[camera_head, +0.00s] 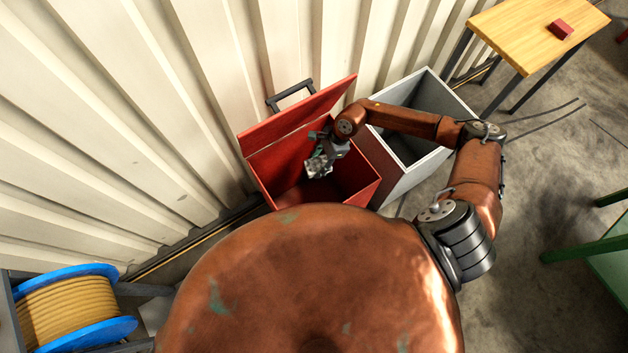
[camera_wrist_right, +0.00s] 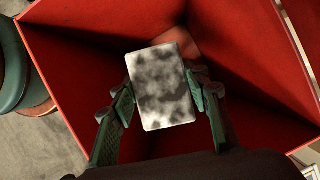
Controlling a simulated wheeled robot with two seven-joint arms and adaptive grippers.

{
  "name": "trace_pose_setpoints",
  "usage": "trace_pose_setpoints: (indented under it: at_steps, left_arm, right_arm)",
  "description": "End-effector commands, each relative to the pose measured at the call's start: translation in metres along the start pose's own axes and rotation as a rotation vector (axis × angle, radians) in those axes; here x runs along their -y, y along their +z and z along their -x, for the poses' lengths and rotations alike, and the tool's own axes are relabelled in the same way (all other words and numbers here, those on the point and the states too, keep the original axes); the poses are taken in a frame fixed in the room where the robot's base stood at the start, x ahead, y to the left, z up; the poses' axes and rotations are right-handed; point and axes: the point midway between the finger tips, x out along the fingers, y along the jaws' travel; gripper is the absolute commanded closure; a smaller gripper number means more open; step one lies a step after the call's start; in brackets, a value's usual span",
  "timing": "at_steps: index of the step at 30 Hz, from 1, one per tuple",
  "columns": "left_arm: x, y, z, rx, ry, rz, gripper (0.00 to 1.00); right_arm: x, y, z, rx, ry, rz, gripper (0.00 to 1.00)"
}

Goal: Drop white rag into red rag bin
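The red rag bin (camera_head: 358,177) stands against the corrugated wall with its lid (camera_head: 285,122) raised, so its top is open. My right gripper (camera_head: 319,165) is over the bin's mouth. In the right wrist view, the white rag (camera_wrist_right: 160,88), a flat rectangle with dark grey smudges, sits between the two green fingers (camera_wrist_right: 162,92), which appear to touch its side edges. Red bin walls (camera_wrist_right: 60,60) surround it in that view, and the rag hides part of the bin's inside. My left gripper is not in view.
A grey open bin (camera_head: 405,175) stands right beside the red one. A wooden table (camera_head: 520,35) with a small red block (camera_head: 561,29) is at the upper right. A cable spool with blue flanges (camera_head: 75,310) is at the lower left. Green metal framing (camera_head: 585,248) is at the right edge.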

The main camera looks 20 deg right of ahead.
Motion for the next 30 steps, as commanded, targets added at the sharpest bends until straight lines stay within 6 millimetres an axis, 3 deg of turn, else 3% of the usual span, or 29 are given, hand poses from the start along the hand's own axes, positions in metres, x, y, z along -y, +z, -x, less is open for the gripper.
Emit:
trace_pose_setpoints:
  at_steps: [9, 19, 23, 30]
  left_arm:
    - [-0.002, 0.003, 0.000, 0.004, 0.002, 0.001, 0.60]
    - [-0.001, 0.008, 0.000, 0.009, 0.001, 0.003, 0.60]
    - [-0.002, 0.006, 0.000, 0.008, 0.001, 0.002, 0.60]
    - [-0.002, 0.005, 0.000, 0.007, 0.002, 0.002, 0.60]
  right_arm:
    - [0.000, 0.000, 0.000, -0.001, 0.000, 0.000, 0.37]
    - [0.000, -0.001, 0.004, -0.002, 0.000, 0.000, 0.37]
    - [0.001, -0.001, 0.020, -0.003, -0.002, 0.001, 0.37]
    - [0.001, -0.001, 0.071, -0.003, -0.002, 0.001, 0.37]
